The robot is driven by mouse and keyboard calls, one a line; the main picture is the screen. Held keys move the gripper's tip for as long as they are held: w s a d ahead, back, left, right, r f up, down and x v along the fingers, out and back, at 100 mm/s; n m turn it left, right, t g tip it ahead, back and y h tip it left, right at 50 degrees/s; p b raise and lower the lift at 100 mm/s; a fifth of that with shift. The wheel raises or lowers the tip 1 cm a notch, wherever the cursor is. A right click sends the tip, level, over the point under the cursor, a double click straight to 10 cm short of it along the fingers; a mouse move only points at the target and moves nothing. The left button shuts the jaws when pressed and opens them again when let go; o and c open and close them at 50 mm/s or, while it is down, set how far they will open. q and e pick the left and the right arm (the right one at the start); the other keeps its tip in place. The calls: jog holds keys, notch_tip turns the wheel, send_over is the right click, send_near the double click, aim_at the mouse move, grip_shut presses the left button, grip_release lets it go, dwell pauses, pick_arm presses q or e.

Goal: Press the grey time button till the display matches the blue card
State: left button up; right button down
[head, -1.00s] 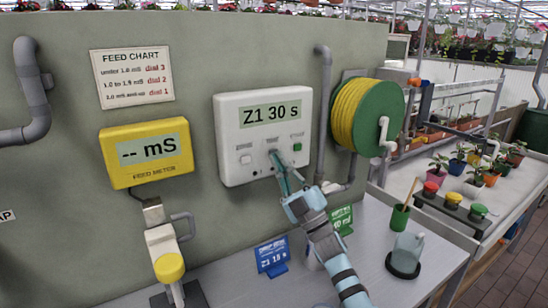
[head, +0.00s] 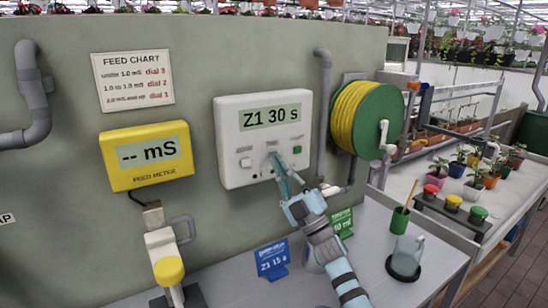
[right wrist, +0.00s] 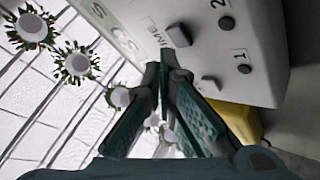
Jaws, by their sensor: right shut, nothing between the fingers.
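The white control box (head: 229,137) on the wall has a display (head: 270,116) reading "Z1 30 s". The blue card (head: 272,259) on the table below reads "Z1 15 s". My right gripper (head: 275,158) is shut and empty, its fingertips at the box's lower middle, hiding part of the controls there. In the right wrist view, the grey time button (right wrist: 178,35) sits beside the word "TIME". The fingertips (right wrist: 167,70) appear just off it, with a visible gap in the picture; contact is not seen. My left gripper is not in view.
A green button (head: 297,149) sits right of the fingertips. A yellow feed meter (head: 146,154) is at left, and a hose reel (head: 378,118) at right. A green card (head: 341,221) stands behind my right arm. A watering can (head: 407,255) stands on the table.

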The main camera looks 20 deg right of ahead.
jog(key=shift+w, duration=0.1)
jog(key=shift+w+a+b, duration=0.1)
jog(key=shift+w+b, duration=0.25)
jog(key=shift+w+b, duration=0.4)
dwell(0.7)
jog(key=shift+s, duration=0.15)
jog(key=shift+s+p, duration=0.55)
jog(key=shift+s, duration=0.15)
jog(key=s, duration=0.1)
jog(key=s+p, duration=0.1)
jog(key=s, duration=0.1)
jog(key=s+d+p, duration=0.1)
jog(key=s, duration=0.1)
dwell(0.3)
